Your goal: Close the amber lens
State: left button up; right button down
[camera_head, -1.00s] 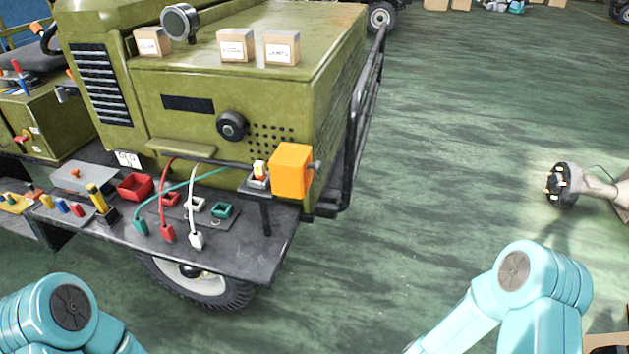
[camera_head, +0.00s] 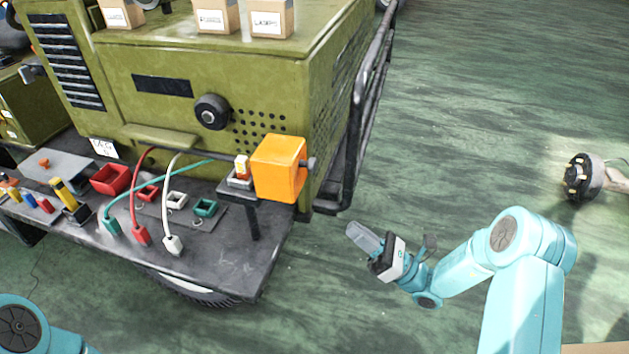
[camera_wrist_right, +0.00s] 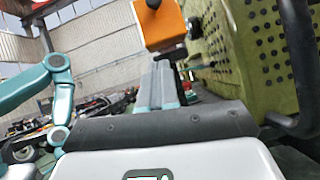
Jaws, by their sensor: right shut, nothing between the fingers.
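The amber lens (camera_head: 279,168) is an orange box-like cover with a dark knob on its right side. It stands at the right end of the dark bench, in front of the green vehicle body, beside a small lamp-like part (camera_head: 241,172) in a pale socket. My right gripper (camera_head: 362,238) is shut and empty, below and to the right of the lens, apart from it. In the right wrist view the lens (camera_wrist_right: 165,24) is above and beyond the shut fingers (camera_wrist_right: 158,86). My left gripper is out of view; only part of that arm shows.
The green vehicle (camera_head: 180,75) stands behind the bench (camera_head: 215,250). A black tube rail (camera_head: 357,125) runs along its right side. Red, white and teal cables plug into the bench. A round dark tool head (camera_head: 584,178) is at far right. Floor around my right gripper is clear.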

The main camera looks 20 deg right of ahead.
jog(key=p, duration=0.4)
send_near(302, 167)
jog(key=shift+t, duration=0.3)
jog(key=x, duration=0.4)
jog(key=shift+w+a+f, duration=0.15)
jog(key=shift+w+f, duration=0.15)
jog(key=shift+w, duration=0.1)
jog(key=shift+s, duration=0.1)
jog(key=shift+r, duration=0.2)
